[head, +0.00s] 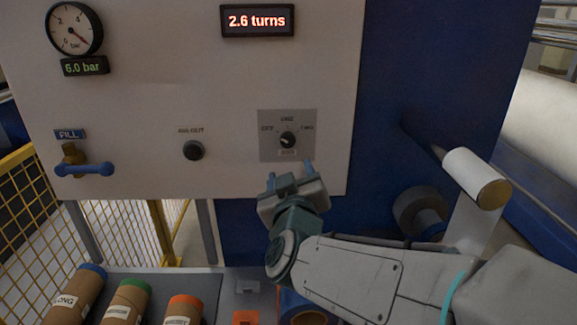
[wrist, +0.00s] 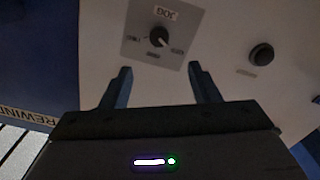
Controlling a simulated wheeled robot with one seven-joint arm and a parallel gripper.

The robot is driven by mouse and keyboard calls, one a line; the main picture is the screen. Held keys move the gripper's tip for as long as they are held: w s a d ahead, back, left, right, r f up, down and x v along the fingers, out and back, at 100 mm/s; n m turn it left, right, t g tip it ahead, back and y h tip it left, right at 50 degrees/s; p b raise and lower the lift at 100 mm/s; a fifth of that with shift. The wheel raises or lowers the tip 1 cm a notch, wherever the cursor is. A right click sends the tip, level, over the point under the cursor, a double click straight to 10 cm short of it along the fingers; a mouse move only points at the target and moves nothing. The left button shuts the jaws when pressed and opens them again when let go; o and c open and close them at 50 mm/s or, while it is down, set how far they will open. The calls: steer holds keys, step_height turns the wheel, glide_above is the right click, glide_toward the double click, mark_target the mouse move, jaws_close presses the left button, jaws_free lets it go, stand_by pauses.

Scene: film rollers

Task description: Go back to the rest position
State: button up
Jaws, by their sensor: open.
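My gripper (head: 289,172) is open and empty, its two blue fingers pointing up at the panel just below the rotary selector knob (head: 288,140). The black knob sits on a grey plate marked with OFF and other labels. In the wrist view the knob (wrist: 159,37) shows beyond and between the two spread fingers (wrist: 160,85), apart from them. My arm reaches in from the lower right in the head view.
The white panel (head: 150,100) carries a gauge (head: 74,28), a "2.6 turns" display (head: 257,21), a black button (head: 193,150) and a blue-handled valve (head: 84,169). Cardboard cores (head: 126,302) lie lower left. A white roll (head: 476,178) juts out at right. Yellow fencing (head: 30,195) stands left.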

steer(key=s+d+f+g+y, duration=0.3)
steer(key=s+f+g, duration=0.3)
steer(key=f, duration=0.4)
steer(key=s+d+f+m+g+h, duration=0.3)
steer(key=s+d+f+g, duration=0.3)
steer(key=s+d+g, duration=0.3)
steer(key=s+m, duration=0.1)
steer(key=s, duration=0.1)
steer(key=shift+s+d+f+m, duration=0.15)
steer(key=shift+s+m, duration=0.15)
steer(key=shift+s, duration=0.05)
